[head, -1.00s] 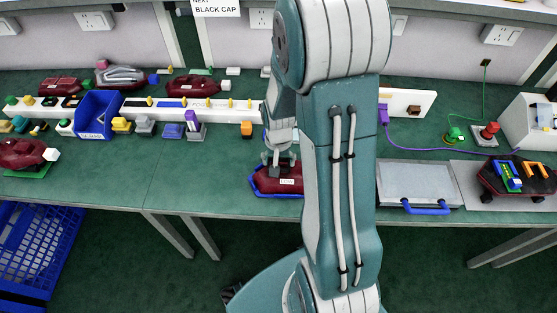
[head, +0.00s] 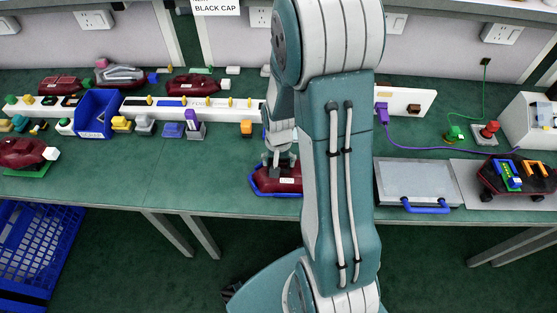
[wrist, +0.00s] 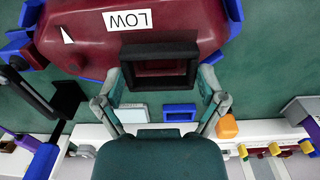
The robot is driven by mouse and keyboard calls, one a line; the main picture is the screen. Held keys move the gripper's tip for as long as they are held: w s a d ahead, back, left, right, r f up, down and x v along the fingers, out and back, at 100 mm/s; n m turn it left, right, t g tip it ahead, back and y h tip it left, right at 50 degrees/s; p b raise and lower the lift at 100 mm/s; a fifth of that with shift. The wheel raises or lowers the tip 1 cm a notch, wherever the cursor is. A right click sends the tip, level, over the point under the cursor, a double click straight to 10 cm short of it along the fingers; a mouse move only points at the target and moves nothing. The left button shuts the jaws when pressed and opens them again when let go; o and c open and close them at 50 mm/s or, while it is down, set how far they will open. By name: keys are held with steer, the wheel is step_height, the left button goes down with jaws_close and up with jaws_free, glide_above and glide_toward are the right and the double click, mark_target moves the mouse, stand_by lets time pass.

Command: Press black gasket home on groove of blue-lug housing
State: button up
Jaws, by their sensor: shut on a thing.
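The dark red housing (head: 287,181) sits on the bench in front of my arm, with blue edging around its base. The wrist view shows the housing (wrist: 85,35) at the top, with a white LOW label and blue parts at its edges. My gripper (wrist: 164,80) is shut on the black gasket (wrist: 160,83), a square ring held between its two fingers. The gasket overlaps the housing's edge in that view; I cannot tell whether they touch. In the head view my gripper (head: 277,158) is just over the housing's left part. The groove is not clearly visible.
A white rack (head: 222,105) with several small parts runs behind. A blue bin (head: 97,115) stands left. A grey case with a blue handle (head: 418,183) lies to the right of my arm. Green bench is clear left of the housing.

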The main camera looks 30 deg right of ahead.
steer(key=shift+f, duration=0.55)
stand_by(0.4)
steer(key=o, duration=0.7)
steer(key=shift+r, duration=0.1)
step_height(320, 180, up, 12)
steer(key=shift+f, duration=0.1)
stand_by(0.5)
steer(key=s+a+r+n+t, duration=0.2)
steer(key=s+a+r, duration=0.1)
steer(key=s+r, duration=0.1)
steer(key=s+a+r+n+t, duration=0.1)
steer(key=s+a+r+n, duration=0.1)
steer(key=s+a+r, duration=0.2)
steer(key=s+a+r+n+t, duration=0.2)
steer(key=s+a+r, duration=0.2)
steer(key=r, duration=0.5)
steer(key=shift+s+n+t, duration=0.3)
steer(key=shift+s+n, duration=0.05)
steer(key=shift+n, duration=0.05)
